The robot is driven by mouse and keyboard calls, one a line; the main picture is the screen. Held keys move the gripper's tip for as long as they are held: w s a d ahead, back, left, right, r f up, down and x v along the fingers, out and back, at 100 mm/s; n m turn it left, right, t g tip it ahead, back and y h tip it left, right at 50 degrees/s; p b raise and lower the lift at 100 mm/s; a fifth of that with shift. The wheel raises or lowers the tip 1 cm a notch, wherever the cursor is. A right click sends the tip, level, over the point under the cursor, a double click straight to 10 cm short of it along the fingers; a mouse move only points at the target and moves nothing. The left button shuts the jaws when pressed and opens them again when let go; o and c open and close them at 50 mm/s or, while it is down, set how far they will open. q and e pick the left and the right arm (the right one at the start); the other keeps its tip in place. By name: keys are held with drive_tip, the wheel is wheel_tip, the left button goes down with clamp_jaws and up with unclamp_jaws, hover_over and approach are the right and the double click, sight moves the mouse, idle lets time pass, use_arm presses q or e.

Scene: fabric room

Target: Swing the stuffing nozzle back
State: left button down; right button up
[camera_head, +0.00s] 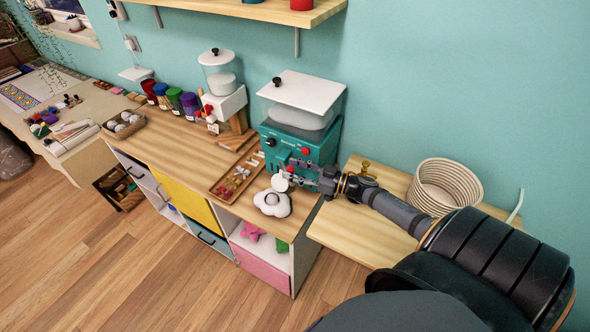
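The teal stuffing machine (271,151) stands at the right end of the wooden counter, with a white-lidded clear hopper (301,95) on top and red buttons on its front. A small white round part (279,183), perhaps the nozzle's end, shows at its front, just above a white cloud-shaped plush (272,203). My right gripper (300,176) reaches in from the right, with its fingertips in front of the machine close to that white part. The fingers partly cover the nozzle area, and I cannot tell whether they touch or grip it. My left gripper is not in view.
A wooden parts tray (228,180) lies left of the plush. A second clear-jar machine (223,100) and several coloured spools (173,98) stand further left. A shelf (262,10) hangs above.

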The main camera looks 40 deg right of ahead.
drive_tip(key=shift+r, duration=0.1)
wheel_tip(320, 180, up, 10)
idle(0.4)
